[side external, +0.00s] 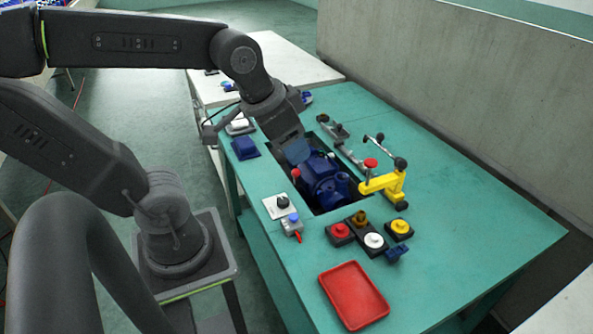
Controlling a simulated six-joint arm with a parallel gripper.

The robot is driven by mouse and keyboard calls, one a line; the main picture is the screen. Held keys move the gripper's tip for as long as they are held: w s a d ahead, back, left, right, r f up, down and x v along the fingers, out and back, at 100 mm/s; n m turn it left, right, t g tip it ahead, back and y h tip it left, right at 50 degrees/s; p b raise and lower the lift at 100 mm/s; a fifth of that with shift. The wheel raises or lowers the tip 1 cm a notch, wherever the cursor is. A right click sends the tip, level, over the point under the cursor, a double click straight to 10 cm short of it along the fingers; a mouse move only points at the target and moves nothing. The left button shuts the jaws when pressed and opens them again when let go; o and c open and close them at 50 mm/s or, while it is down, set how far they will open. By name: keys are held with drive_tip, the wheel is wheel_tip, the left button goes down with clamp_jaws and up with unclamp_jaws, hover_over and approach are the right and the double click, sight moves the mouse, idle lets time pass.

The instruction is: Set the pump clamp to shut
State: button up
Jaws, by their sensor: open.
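A blue pump (325,180) sits in a dark rectangular opening in the green table. A yellow clamp (384,182) stands at the opening's right edge. It has a raised bar with dark ends and a red knob (370,163) beside it. Grey clamp-like hardware (348,153) lies along the opening's far side. I cannot tell for sure which is the pump clamp or how its lever is set. My gripper (298,152) points down over the left part of the opening, close to the pump. It is open; its fingertips are partly unclear against the blue pump, and I see nothing held.
In front of the opening are several push buttons (374,241), a dial plate (281,205) and a red tray (353,295). The right side of the green table (470,225) is clear. A grey wall (450,80) stands behind.

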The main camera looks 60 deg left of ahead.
drive_tip(key=w+a+f+m+g, duration=0.1)
drive_tip(key=w+a+f+g, duration=0.25)
drive_tip(key=w+a, duration=0.6)
drive_tip(key=m+g, duration=0.2)
approach(297, 169)
drive_tip(key=shift+t, duration=0.25)
drive_tip(key=f, duration=1)
drive_tip(key=shift+s+a+f, duration=0.15)
drive_tip(key=shift+s+f, duration=0.1)
drive_tip(key=shift+f, duration=0.05)
clamp_jaws()
